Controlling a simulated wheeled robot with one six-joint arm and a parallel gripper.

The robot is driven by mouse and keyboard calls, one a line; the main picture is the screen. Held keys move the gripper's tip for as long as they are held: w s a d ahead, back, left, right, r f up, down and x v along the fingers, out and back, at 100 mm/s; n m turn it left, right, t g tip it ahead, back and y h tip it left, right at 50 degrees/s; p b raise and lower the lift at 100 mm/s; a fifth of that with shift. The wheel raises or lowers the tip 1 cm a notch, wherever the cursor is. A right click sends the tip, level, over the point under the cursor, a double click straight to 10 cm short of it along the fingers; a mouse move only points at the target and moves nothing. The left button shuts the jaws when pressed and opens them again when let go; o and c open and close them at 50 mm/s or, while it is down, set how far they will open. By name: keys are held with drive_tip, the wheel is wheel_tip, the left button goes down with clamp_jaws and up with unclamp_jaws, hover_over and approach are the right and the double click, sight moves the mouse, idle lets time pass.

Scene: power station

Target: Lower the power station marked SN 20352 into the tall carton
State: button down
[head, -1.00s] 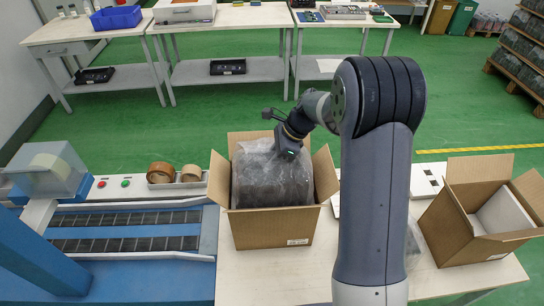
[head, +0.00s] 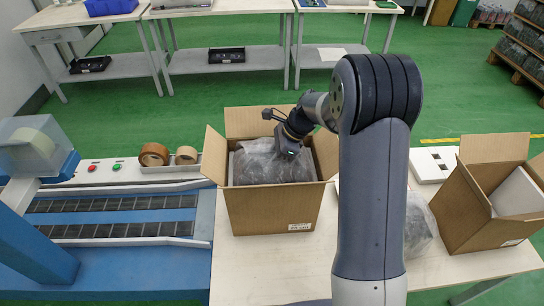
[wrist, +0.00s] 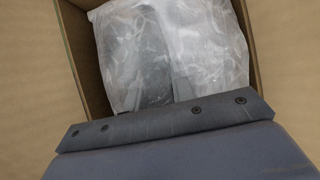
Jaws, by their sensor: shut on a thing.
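A dark power station in a clear plastic bag (head: 268,164) sits inside the open carton (head: 270,211) at the middle of the table, mostly below the rim. Its top still shows between the raised flaps. No serial number can be read on it. My gripper (head: 288,150) is shut on the bagged power station at its top right. In the wrist view the bagged power station (wrist: 172,55) lies between the cardboard walls (wrist: 275,45), with a dark part of my gripper below it.
A second open carton (head: 470,215) with a white insert stands at the right, with another clear-bagged item (head: 418,225) beside it. A blue conveyor (head: 115,218) and tape rolls (head: 153,154) are at the left. The front of the table is bare.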

wheel_tip(320, 180, down, 4)
drive_tip(key=b, duration=0.3)
drive_tip(key=shift+r, duration=0.15)
drive_tip(key=shift+w+f+b, duration=0.1)
drive_tip(key=shift+f+b, duration=0.5)
drive_tip(key=shift+f, duration=1)
drive_tip(key=c, duration=1.1)
unclamp_jaws()
drive_tip(key=shift+f, duration=0.15)
drive_tip(key=shift+s+f, duration=0.2)
drive_tip(key=shift+s, duration=0.05)
wheel_tip(320, 180, up, 22)
drive_tip(key=p, duration=1.9)
drive_tip(key=shift+w+r, duration=0.1)
drive_tip(key=shift+r, duration=0.05)
